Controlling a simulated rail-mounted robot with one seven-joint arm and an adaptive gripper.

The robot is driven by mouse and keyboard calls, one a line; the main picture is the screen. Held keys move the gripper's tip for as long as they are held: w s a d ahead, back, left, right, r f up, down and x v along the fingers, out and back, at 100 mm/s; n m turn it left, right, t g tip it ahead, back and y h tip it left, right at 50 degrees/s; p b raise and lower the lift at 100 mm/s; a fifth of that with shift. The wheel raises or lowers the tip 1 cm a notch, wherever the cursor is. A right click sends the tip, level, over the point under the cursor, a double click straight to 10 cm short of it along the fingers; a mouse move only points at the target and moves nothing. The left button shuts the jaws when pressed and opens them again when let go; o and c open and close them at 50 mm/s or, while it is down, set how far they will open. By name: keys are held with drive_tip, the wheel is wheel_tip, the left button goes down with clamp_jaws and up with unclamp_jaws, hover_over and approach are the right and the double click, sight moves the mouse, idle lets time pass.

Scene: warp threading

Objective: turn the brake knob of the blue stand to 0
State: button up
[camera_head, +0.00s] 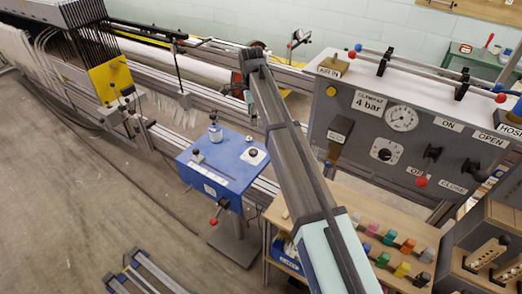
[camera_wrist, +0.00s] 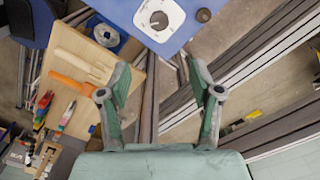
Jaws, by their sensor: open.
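The blue stand (camera_head: 222,178) is left of my arm in the head view, its top seen from above. A white square plate (camera_head: 247,161) with a small dark knob (camera_head: 253,153) is on its right part. In the wrist view the blue stand (camera_wrist: 205,12) is at the top edge, with the white dial plate (camera_wrist: 172,28) and the knob (camera_wrist: 158,19) on it. The dial markings are too small to read. My gripper (camera_wrist: 158,72) is open and empty, its two fingers apart and below the plate in the picture. In the head view my arm hides the gripper's fingers.
A grey panel with a gauge (camera_head: 402,118) is right of my arm. Below it, a wooden bench holds several coloured blocks (camera_head: 389,237). A red-balled lever (camera_head: 213,221) sticks out of the stand's front. Metal rails (camera_wrist: 255,50) run beside the stand in the wrist view.

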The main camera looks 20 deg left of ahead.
sight(253, 151)
wheel_tip(253, 151, down, 17)
drive_tip(key=p, duration=0.4)
drive_tip(key=shift+f, duration=0.1)
drive_tip(key=c, duration=1.1)
